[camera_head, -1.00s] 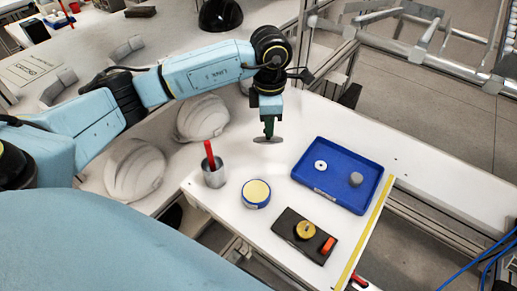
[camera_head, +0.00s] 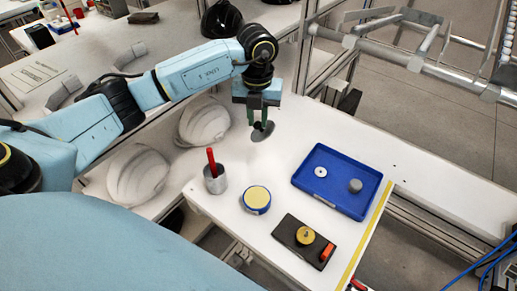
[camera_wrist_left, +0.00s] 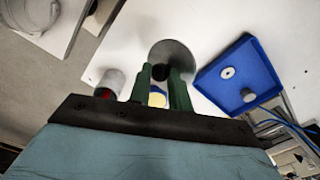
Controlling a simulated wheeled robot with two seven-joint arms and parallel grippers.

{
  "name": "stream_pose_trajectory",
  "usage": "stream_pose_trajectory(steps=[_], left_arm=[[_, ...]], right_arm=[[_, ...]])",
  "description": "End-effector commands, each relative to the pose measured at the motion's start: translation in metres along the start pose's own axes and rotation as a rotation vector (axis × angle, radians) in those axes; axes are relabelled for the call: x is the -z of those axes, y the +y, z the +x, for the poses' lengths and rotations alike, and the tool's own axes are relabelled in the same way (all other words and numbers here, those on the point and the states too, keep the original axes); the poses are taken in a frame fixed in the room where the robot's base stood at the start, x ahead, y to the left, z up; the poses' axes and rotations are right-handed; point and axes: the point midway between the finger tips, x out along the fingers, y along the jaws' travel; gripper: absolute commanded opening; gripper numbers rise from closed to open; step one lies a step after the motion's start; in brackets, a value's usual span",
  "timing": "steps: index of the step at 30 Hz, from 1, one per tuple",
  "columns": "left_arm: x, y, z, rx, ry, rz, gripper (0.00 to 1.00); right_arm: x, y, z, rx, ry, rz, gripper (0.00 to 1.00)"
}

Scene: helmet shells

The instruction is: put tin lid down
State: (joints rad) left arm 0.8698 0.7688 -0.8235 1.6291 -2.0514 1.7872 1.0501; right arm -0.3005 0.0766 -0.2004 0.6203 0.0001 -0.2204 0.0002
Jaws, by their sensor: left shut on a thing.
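The tin lid (camera_head: 264,133) is a grey metal disc with a dark knob, held tilted above the white table in the head view. My left gripper (camera_head: 263,122) is shut on its knob. In the left wrist view the lid (camera_wrist_left: 172,52) lies just past the green fingertips (camera_wrist_left: 161,72). A round blue tin (camera_head: 256,200) with a pale yellow top stands on the table below and in front of the lid. In the wrist view the tin is mostly hidden behind the fingers. My right gripper is not in view.
A metal cup (camera_head: 215,180) with a red-handled tool stands left of the tin. A blue tray (camera_head: 327,203) holds a white ring and a grey cylinder. A dark board (camera_head: 290,232) carries a yellow knob and an orange piece. White helmet shells (camera_head: 138,174) lie at left.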

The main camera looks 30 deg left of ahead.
Motion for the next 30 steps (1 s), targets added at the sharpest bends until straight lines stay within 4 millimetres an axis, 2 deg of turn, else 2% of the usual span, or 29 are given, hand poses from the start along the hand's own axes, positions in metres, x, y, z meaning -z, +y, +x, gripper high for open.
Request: stream_pose_trajectory(steps=[3,11,17,29,30], left_arm=[[0.001,0.001,0.023,-0.003,0.004,0.001,0.0],[0.001,0.0,0.052,-0.001,0.003,0.002,0.0],[0.001,0.0,0.084,-0.002,0.003,0.003,0.0],[0.001,0.001,0.091,-0.002,0.0,0.004,0.0],[0.001,0.001,0.091,-0.002,0.0,0.004,0.23]], right_arm=[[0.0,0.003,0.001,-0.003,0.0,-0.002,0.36],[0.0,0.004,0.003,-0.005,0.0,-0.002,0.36],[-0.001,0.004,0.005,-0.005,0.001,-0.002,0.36],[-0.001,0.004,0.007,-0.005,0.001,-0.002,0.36],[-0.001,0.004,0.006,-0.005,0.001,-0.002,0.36]])
